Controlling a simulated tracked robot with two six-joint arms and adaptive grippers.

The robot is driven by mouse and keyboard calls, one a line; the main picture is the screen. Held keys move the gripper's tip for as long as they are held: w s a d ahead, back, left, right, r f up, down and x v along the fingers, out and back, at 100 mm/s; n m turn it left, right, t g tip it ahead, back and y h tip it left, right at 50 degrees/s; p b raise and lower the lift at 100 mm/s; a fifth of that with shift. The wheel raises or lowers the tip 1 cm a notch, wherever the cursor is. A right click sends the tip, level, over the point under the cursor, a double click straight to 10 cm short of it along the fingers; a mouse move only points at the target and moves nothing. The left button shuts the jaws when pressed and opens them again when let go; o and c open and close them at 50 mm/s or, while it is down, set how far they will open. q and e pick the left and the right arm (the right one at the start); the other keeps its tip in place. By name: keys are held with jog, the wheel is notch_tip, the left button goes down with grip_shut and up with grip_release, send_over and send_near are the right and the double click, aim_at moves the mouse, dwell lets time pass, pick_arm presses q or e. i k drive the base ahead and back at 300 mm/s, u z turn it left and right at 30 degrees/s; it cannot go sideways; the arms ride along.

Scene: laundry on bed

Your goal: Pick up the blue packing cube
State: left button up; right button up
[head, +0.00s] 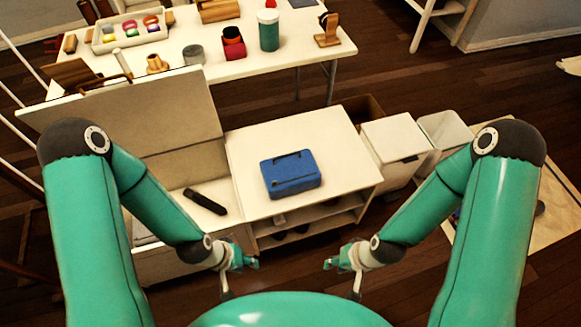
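The blue packing cube (291,175) lies flat on the white top of a low shelf unit (345,160). Dark handle or zip lines show on its top and front edge. My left gripper (239,277) is below and left of it in the head view, in front of the shelf unit and apart from the cube. My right gripper (340,278) is below and right of it, also apart. Nothing shows in either gripper. The fingers are too small and angled to tell how far they are open.
A black object (205,201) lies on the lower surface left of the shelf unit, by an upright cream panel (130,115). White bins (396,139) stand to the right.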

aim_at(295, 172)
jog(key=z, duration=1)
jog(key=i, duration=0.15)
jog(key=u, duration=2.8)
jog(key=k, duration=1.15)
jog(key=z, duration=0.65)
jog(key=i, duration=1.1)
jog(key=z, duration=0.1)
